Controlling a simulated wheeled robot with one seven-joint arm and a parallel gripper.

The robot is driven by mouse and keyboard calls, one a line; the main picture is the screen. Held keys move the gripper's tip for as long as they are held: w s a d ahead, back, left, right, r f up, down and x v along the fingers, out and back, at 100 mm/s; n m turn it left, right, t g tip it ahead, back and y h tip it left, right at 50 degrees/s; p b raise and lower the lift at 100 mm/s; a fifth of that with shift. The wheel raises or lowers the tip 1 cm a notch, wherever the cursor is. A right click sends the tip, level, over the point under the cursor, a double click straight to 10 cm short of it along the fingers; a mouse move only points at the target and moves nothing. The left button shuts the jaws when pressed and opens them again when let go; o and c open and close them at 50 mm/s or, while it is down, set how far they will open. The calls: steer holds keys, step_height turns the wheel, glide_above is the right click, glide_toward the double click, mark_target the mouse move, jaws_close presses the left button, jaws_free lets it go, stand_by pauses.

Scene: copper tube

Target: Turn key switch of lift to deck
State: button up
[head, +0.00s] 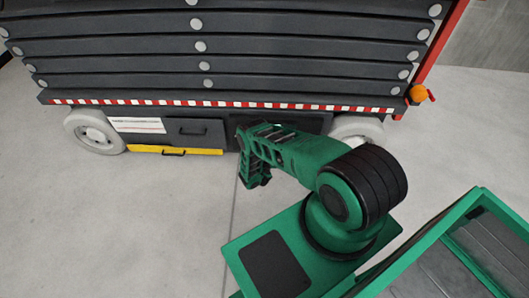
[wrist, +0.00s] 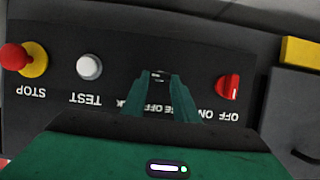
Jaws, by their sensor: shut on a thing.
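The lift (head: 215,50) stands ahead in the head view, with its dark control panel (wrist: 120,60) filling the wrist view. The key switch (wrist: 159,74) is at the panel's middle, a small dark part between my fingertips and mostly hidden by them. Its label reads upside down, and my fingers cover part of it; "OFF" shows in the middle. My gripper (wrist: 158,85) has its green fingers closed together on the key switch. Which way the key points is too small to tell. In the head view, my arm hides the fingertips at the panel.
A red-on-yellow STOP button (wrist: 24,58) and a white TEST button (wrist: 89,67) sit left of the key switch. A red ON/OFF switch (wrist: 229,87) sits to its right. A yellow bar (head: 175,150) runs along the lift's lower edge. Concrete floor (head: 110,225) is clear at left.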

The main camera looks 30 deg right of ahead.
steer(key=m+t+y, duration=0.1)
steer(key=m, duration=0.1)
steer(key=m+t+y, duration=0.1)
steer(key=m, duration=0.1)
steer(key=d+m, duration=0.1)
steer(key=m, duration=0.1)
steer(key=shift+s+f+t+y, duration=0.2)
steer(key=shift+s+t+y, duration=0.1)
steer(key=shift+t+y, duration=0.1)
stand_by(0.3)
steer(key=shift+s+f, duration=0.1)
stand_by(0.6)
steer(key=o, duration=1.1)
steer(key=shift+c, duration=0.2)
steer(key=v, duration=1)
steer(key=shift+s+a, duration=0.15)
steer(key=shift+s, duration=0.2)
steer(key=shift+s, duration=0.1)
